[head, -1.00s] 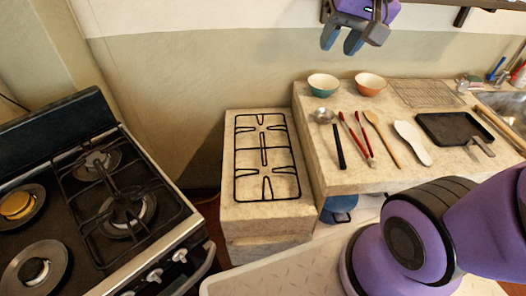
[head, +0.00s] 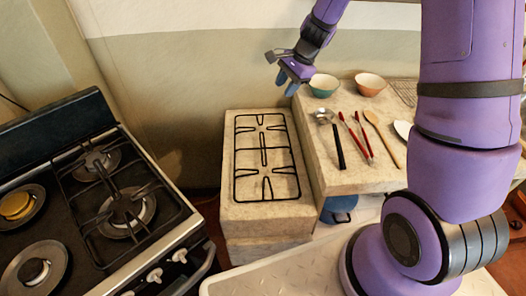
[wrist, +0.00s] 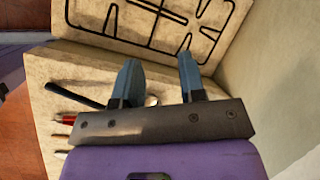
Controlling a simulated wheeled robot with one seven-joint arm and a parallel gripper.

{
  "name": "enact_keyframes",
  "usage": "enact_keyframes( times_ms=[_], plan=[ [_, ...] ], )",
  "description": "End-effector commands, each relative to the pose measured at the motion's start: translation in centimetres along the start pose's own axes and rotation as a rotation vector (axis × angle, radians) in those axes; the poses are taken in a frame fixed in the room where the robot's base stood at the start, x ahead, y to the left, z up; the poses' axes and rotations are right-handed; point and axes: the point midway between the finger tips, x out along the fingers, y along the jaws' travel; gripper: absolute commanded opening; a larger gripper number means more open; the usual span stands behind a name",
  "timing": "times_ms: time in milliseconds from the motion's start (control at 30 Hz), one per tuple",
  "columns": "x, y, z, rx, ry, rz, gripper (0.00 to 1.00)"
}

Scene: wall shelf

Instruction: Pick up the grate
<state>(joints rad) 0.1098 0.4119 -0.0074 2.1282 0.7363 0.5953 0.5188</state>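A black wire grate (head: 264,150) lies flat on a low stone block (head: 232,211) between the stove and the counter. Part of it also shows at the top of the wrist view (wrist: 160,12). My gripper (head: 290,82) is above and beyond the block's far right corner, apart from the grate. Its two blue fingers stand apart with nothing between them in the wrist view (wrist: 157,78). A second black grate (head: 112,190) sits over the stove burners at the left.
The stove (head: 165,215) stands to the left. The counter (head: 330,180) at the right holds a teal bowl (head: 323,85), an orange-rimmed bowl (head: 370,84), a ladle (head: 325,117), red tongs (head: 358,137) and a wooden spoon (head: 383,137). The wall (head: 170,110) is close behind.

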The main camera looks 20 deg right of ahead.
Motion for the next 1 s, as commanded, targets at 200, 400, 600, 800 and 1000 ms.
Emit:
enact_keyframes(
  times_ms=[200, 400, 600, 800, 1000],
  plan=[
    [7.7, 0.3, -4.3, 0.247, -0.021, 0.029, 0.37],
    [14.2, 1.6, -7.6, 0.453, -0.021, 0.054, 0.37],
    [17.8, 2.8, -9.4, 0.572, -0.016, 0.069, 0.37],
    [19.8, 3.1, -9.7, 0.598, -0.015, 0.073, 0.37],
    [22.7, 3.3, -9.5, 0.597, -0.016, 0.073, 0.37]
  ],
)
